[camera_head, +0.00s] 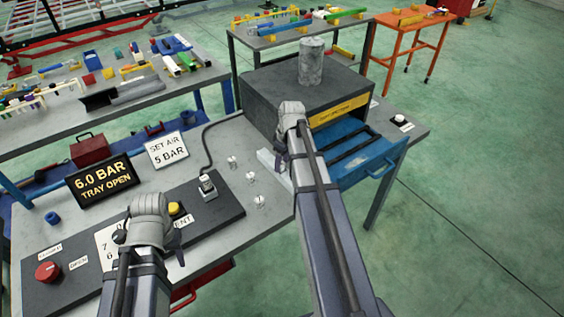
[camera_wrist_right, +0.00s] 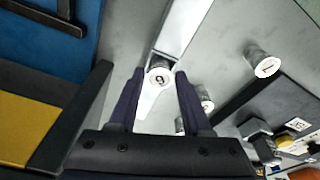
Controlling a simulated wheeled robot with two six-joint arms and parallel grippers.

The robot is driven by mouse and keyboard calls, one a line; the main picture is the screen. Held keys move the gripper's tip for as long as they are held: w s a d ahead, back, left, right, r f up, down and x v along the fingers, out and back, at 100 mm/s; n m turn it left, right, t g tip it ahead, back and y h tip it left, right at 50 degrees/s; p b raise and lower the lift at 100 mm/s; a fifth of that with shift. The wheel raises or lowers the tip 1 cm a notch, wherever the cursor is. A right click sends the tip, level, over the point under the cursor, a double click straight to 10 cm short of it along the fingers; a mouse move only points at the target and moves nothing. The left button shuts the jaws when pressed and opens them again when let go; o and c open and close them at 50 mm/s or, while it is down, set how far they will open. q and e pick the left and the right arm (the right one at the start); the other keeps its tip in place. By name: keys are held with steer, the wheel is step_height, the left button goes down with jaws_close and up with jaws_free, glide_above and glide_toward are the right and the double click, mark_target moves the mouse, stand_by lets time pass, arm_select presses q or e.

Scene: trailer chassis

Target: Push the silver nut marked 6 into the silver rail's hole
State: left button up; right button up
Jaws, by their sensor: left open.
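The silver nut marked 6 (camera_wrist_right: 159,76) shows in the right wrist view between the fingertips of my right gripper (camera_wrist_right: 160,74), its numbered face toward the camera. The fingers look shut on it. The silver rail (camera_wrist_right: 186,28) runs up from just beyond the nut, with a dark gap near its end. I cannot tell how far the nut is into the hole. In the head view the right gripper (camera_head: 284,152) is over the rail (camera_head: 267,160), which my arm partly hides. My left gripper (camera_head: 172,242) hangs open and empty over the dark control panel.
Several other silver nuts stand on the grey table, one (camera_head: 251,177) left of the rail, another (camera_wrist_right: 264,66) in the wrist view. A dark cabinet (camera_head: 265,95) and open blue drawer (camera_head: 365,160) stand close by the right arm. A red button (camera_head: 48,272) sits front left.

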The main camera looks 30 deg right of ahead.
mark_target(286, 172)
steer(key=shift+o, duration=0.8)
arm_select(q)
step_height(286, 172, up, 12)
steer(key=p, duration=1.2)
arm_select(e)
step_height(286, 172, up, 12)
steer(key=s, duration=0.1)
steer(key=shift+s+d, duration=0.35)
